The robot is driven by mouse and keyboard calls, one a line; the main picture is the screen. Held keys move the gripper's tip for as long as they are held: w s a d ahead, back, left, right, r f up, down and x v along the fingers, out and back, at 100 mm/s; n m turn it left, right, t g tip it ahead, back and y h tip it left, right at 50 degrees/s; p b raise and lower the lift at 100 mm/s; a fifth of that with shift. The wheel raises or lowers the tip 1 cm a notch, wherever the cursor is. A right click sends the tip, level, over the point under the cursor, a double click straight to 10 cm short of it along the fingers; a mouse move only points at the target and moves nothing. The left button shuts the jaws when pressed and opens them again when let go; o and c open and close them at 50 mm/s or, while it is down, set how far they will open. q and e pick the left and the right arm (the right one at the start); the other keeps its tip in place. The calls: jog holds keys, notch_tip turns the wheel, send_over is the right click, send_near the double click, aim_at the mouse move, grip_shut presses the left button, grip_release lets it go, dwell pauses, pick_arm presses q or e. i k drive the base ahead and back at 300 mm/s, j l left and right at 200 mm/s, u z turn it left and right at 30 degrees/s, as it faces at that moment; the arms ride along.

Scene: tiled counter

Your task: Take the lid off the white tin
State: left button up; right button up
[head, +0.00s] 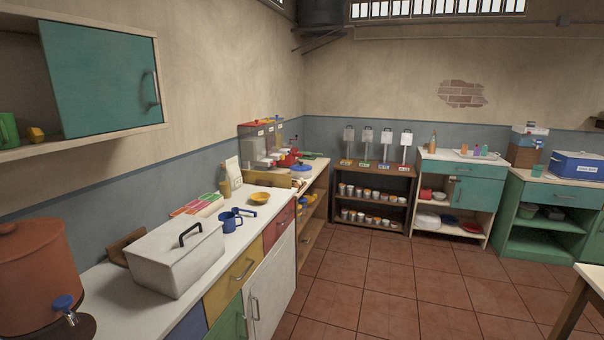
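The white tin (178,262) is a box-shaped container on the white counter at the left of the head view. Its lid (166,243) is on it, with a dark arched handle (190,233) on top. Neither of my grippers shows in the head view.
A terracotta dispenser (40,275) with a blue tap stands left of the tin. An open-fronted cupboard with a teal door (100,78) hangs above. The tiled floor (390,275) is clear.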

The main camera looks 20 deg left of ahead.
aim_at(300, 167)
jog(key=i+z, duration=0.1)
jog(key=i, duration=3)
jog(key=i+l+u, duration=0.1)
jog(key=i+u, duration=0.3)
jog(key=i, duration=0.15)
jog(key=i+l+u, duration=0.25)
jog(key=i+u, duration=0.15)
jog(key=i+l+u, duration=0.8)
jog(key=i+l, duration=0.15)
jog(key=l, duration=0.1)
